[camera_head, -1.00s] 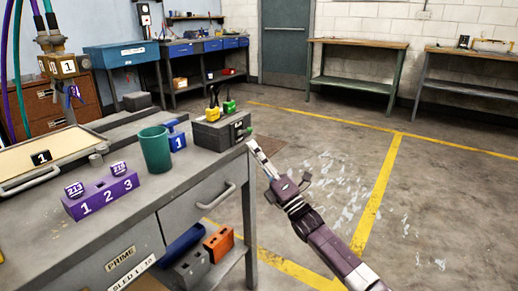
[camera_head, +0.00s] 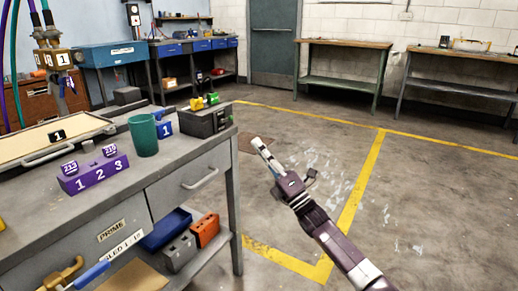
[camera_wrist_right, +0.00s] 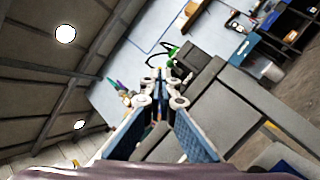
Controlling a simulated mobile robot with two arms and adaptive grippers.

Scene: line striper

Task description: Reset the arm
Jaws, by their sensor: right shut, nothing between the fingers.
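My right gripper (camera_head: 257,143) is shut and empty, held in the air over open floor to the right of the grey workbench (camera_head: 165,190). It points up and away, and its fingertips are apart from the bench. The right wrist view shows its two fingers (camera_wrist_right: 159,88) together, with nothing between them. My right arm comes in from the lower right of the head view. My left gripper is not in view.
On the bench stand a purple block (camera_head: 95,178) marked 1 2 3, a green cup (camera_head: 143,136) and a dark box (camera_head: 205,122). A green-legged table (camera_head: 342,82) stands by the far wall. Floor right of the bench is clear.

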